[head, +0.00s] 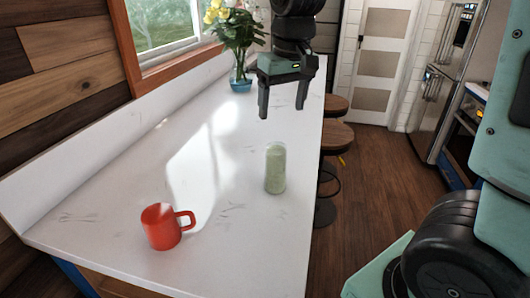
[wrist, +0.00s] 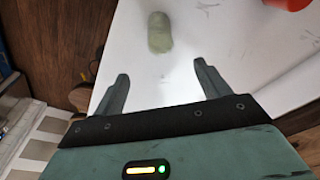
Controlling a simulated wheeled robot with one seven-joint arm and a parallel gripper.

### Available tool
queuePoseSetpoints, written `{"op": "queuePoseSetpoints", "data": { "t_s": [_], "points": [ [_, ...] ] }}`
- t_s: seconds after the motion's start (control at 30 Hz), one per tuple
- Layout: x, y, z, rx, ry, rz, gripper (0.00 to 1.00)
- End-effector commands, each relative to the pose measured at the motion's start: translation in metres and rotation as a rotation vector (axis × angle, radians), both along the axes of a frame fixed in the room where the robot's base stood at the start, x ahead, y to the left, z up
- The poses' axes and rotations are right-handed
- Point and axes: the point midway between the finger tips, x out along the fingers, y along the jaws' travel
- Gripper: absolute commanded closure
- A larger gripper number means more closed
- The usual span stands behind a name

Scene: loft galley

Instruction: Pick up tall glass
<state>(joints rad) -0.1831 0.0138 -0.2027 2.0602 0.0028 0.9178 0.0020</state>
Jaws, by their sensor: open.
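The tall glass (head: 275,168) is a pale green, cylindrical glass standing upright on the white counter, near its right edge. It also shows in the wrist view (wrist: 160,33), beyond the fingertips and roughly in line with the gap between them. My gripper (head: 283,112) is open and empty. In the head view it hangs above the counter, up and slightly right of the glass, with its fingers pointing down. In the wrist view the two fingers (wrist: 160,68) are spread apart and do not touch the glass.
The white counter (head: 130,175) is mostly clear. A red mug (head: 161,228) stands at the front left, its handle to the right. A blue vase with flowers (head: 240,80) stands at the back by the window. Wooden stools (head: 337,137) stand along the counter's right side.

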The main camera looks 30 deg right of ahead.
Motion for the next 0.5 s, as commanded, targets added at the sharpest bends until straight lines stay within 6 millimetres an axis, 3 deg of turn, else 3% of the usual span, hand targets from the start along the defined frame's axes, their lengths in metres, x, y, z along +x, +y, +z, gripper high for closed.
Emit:
{"op": "queuePoseSetpoints", "data": {
  "t_s": [0.17,0.5],
  "points": [
    [0.003,-0.001,-0.025,0.0,0.007,-0.003,0.25],
    [0.013,-0.001,-0.094,-0.001,0.007,-0.002,0.25]
  ]
}}
